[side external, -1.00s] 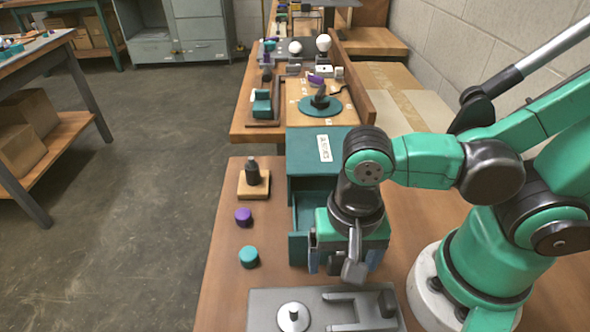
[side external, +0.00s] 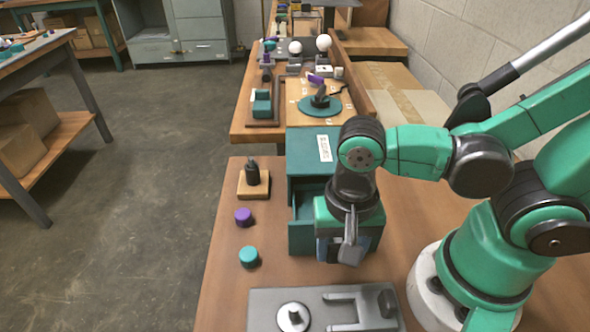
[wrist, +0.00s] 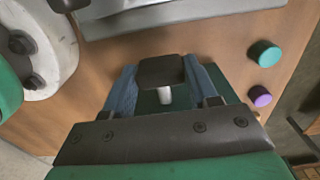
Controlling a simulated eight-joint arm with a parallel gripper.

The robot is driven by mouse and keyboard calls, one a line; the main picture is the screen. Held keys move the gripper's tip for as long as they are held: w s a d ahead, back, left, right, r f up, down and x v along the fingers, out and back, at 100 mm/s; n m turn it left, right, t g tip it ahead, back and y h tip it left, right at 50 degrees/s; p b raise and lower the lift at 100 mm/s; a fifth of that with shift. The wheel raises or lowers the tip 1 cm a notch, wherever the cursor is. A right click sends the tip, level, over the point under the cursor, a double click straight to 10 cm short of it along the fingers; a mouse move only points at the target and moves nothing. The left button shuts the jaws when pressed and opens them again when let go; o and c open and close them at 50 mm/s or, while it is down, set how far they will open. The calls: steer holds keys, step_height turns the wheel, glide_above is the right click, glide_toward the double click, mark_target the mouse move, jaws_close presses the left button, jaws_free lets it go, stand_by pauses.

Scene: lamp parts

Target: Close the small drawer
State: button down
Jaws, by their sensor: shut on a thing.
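The small drawer (side external: 302,238) sticks partly out of the near side of a teal cabinet (side external: 305,165) on the wooden bench. Its open inside shows as a dark gap, and my gripper hides its right part. My gripper (side external: 338,250) is low at the drawer's front. In the wrist view its two blue fingers stand on either side of a dark square handle (wrist: 160,71) with a short white stem (wrist: 164,96) on the teal drawer front. The gripper is shut on this handle. The fingertips' exact contact is partly hidden in the side view.
A grey fixture plate (side external: 325,308) lies close in front of the drawer. A wooden block with a dark peg (side external: 253,180), a purple cap (side external: 243,217) and a teal cap (side external: 249,256) stand to the left. Bare bench lies between the caps and cabinet.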

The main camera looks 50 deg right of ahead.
steer(key=w+d, duration=0.7)
steer(key=shift+w, duration=0.1)
steer(key=shift+c, duration=1.2)
jaws_free()
steer(key=shift+r, duration=0.1)
steer(key=shift+r, duration=2.75)
steer(key=w+r+n+t, duration=0.1)
steer(key=n+t, duration=0.1)
steer(key=n, duration=0.1)
steer(key=w+d+r+n+t, duration=0.1)
steer(key=n+t, duration=0.1)
steer(key=n, duration=0.1)
steer(key=w+n+t, duration=0.1)
steer(key=n+t, duration=0.2)
steer(key=shift+w+d+r, duration=0.1)
steer(key=shift+d+r, duration=0.25)
steer(key=shift+r, duration=0.05)
